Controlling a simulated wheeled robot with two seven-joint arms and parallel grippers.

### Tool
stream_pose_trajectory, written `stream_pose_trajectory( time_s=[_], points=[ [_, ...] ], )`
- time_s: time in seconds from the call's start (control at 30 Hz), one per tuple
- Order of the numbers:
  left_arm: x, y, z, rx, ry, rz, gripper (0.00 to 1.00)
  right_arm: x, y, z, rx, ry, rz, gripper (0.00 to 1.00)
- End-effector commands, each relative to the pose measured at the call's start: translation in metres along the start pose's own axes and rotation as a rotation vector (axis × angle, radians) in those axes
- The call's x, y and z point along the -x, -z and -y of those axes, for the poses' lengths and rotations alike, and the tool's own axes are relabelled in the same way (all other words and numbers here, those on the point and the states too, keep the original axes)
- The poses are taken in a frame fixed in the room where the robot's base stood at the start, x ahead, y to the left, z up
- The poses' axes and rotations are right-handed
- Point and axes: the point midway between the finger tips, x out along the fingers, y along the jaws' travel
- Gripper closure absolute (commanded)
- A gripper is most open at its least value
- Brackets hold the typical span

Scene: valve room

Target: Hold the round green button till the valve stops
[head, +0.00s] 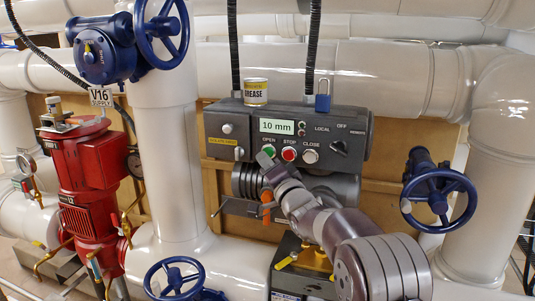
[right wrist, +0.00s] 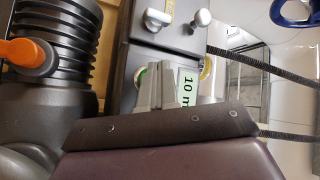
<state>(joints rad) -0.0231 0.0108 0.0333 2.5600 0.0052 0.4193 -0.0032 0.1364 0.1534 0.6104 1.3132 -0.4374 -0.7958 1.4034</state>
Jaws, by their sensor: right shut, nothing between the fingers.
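The round green button (head: 269,151) sits under the OPEN label on the grey control box (head: 350,120). My right gripper (head: 264,160) is shut and empty, with its fingertips at the button and covering part of it. I cannot tell whether the button is pressed in. The display (head: 277,126) reads 10 mm. My left gripper is not in view.
A red STOP button (head: 289,154) and a pale CLOSE button (head: 310,156) are close to the right. A grease can (head: 255,91) and blue padlock (head: 322,98) are on top of the box. A blue handwheel (head: 438,196) stands at the right, near my arm.

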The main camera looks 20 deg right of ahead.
Motion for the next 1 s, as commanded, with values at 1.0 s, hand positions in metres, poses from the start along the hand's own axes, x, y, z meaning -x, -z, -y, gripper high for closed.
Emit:
stream_pose_trajectory(
  time_s=[1.0],
  points=[
    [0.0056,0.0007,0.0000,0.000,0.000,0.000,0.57,-0.0079,0.0061,-0.0051,0.000,0.000,0.000,1.00]
  ],
)
